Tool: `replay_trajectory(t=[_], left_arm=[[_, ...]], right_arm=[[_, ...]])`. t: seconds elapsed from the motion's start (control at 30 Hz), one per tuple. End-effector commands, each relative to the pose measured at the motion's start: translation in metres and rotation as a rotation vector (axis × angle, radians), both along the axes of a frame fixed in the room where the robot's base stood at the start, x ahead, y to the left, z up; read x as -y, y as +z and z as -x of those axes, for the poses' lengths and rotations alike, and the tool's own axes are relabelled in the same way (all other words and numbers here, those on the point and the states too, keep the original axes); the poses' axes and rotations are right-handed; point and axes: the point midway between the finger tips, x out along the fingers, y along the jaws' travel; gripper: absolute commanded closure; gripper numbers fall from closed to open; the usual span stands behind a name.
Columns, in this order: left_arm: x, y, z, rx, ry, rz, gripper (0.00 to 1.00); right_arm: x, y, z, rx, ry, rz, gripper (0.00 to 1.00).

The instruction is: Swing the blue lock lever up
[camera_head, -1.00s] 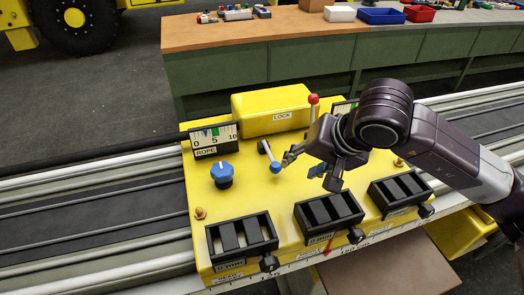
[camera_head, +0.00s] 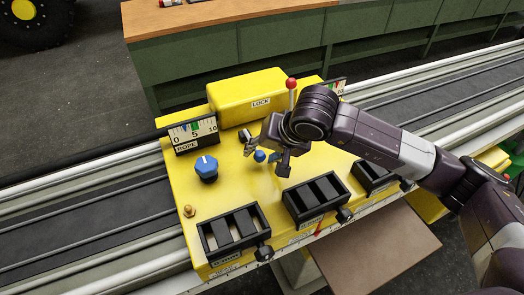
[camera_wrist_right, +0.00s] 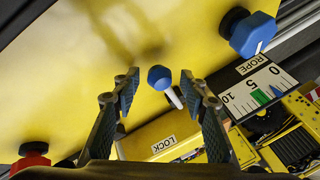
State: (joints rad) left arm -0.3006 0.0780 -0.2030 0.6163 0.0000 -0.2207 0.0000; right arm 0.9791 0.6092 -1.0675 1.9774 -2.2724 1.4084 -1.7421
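The lock lever has a blue ball knob (camera_head: 260,156) and stands on the yellow console (camera_head: 235,190) in front of the LOCK label (camera_head: 261,102). In the right wrist view the blue knob (camera_wrist_right: 159,77) and part of its pale rod lie between the two fingers. My right gripper (camera_head: 267,157) is open, with one finger on each side of the knob. Gaps show between knob and fingers in the wrist view; I cannot tell how deep the knob sits between them. The gripper hides most of the rod in the head view. My left gripper is not in view.
A blue dial (camera_head: 206,168) and the ROPE gauge (camera_head: 194,134) are left of the gripper. A red-tipped lever (camera_head: 291,85) stands close behind it. Black slotted boxes (camera_head: 234,234) line the console's front. A raised yellow housing (camera_head: 250,95) is at the back.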

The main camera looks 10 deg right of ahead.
Motion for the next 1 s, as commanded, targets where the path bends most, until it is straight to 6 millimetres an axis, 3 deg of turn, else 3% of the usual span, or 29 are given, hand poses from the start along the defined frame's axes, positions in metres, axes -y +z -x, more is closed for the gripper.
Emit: replay_trajectory(t=[0.13, 0.5, 1.0], left_arm=[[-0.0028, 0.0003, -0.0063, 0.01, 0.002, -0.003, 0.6], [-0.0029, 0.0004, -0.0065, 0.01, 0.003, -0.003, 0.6], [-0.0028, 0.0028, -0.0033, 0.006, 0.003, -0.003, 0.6]], right_arm=[[0.0001, -0.0002, 0.0002, 0.0, 0.0, 0.0, 0.6], [0.0003, 0.0001, 0.0001, 0.0, 0.0, 0.001, 1.0], [0.0004, 0.0071, -0.0021, -0.037, -0.003, 0.014, 1.0]])
